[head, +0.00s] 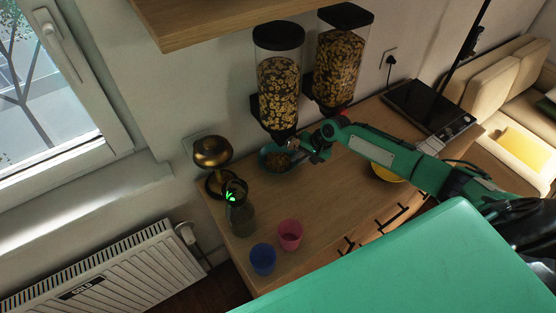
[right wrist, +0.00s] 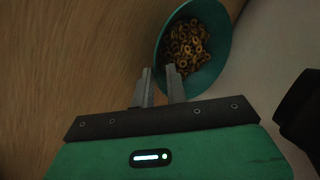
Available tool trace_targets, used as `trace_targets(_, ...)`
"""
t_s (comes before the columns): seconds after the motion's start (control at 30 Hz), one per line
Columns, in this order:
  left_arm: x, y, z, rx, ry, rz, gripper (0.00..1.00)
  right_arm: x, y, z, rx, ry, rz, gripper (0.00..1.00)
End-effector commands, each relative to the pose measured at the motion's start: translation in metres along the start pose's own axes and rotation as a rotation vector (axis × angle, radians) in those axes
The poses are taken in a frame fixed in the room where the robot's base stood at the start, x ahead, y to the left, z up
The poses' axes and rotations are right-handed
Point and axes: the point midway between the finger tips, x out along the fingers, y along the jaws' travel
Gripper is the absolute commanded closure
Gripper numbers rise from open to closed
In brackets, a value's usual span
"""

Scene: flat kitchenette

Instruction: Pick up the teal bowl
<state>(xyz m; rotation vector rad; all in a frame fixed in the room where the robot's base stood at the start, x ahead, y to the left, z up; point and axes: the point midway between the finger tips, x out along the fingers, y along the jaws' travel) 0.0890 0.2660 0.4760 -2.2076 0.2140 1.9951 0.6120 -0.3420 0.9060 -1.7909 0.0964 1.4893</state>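The teal bowl (head: 272,165) is under the left cereal dispenser at the back of the wooden counter and holds ring-shaped cereal. In the right wrist view the bowl (right wrist: 211,80) is just beyond the fingertips, its opening facing the camera at a slant. My right gripper (head: 308,146) reaches it from the right. In the right wrist view its fingers (right wrist: 160,72) are close together, one on each side of the bowl's near wall, with a small gap filled by the rim. Whether the bowl touches the counter is unclear. My left gripper is out of view.
Two cereal dispensers (head: 278,80) (head: 340,60) hang just behind the bowl. A brass lamp-like object (head: 212,152), a dark glass vessel (head: 240,215), a blue cup (head: 262,259) and a pink cup (head: 290,234) stand left and front. A yellow bowl (head: 385,173) is partly behind my right arm.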

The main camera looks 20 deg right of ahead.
Motion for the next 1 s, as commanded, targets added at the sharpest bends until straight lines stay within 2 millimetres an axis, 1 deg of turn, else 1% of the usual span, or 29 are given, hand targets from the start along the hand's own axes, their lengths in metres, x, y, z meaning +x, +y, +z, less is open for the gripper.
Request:
trace_targets(0.03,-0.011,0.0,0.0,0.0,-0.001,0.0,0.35,0.004,-0.002,0.003,0.003,-0.003,0.001,0.86)
trace_targets(0.07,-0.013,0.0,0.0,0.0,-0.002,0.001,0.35,0.008,-0.002,0.004,0.002,-0.002,0.0,0.86)
trace_targets(0.1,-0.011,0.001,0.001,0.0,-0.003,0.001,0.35,0.015,-0.001,0.003,0.002,-0.001,0.0,0.86)
trace_targets(0.2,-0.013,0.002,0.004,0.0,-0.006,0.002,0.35,0.025,-0.001,0.002,0.002,0.0,0.0,0.86)
trace_targets(0.3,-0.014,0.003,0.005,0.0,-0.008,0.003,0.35,0.03,0.0,0.002,0.001,0.001,0.0,0.86)
trace_targets(0.5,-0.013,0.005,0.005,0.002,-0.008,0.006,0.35,0.031,0.001,0.002,0.0,0.001,0.0,0.86)
trace_targets(0.53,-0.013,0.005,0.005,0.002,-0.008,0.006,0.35,0.031,0.001,0.002,0.0,0.001,0.0,0.88)
trace_targets(0.6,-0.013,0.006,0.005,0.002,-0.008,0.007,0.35,0.031,0.001,0.002,0.0,0.0,0.0,1.0)
trace_targets(1.0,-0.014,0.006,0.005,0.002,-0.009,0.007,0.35,0.03,0.0,0.002,0.0,0.001,0.0,1.0)
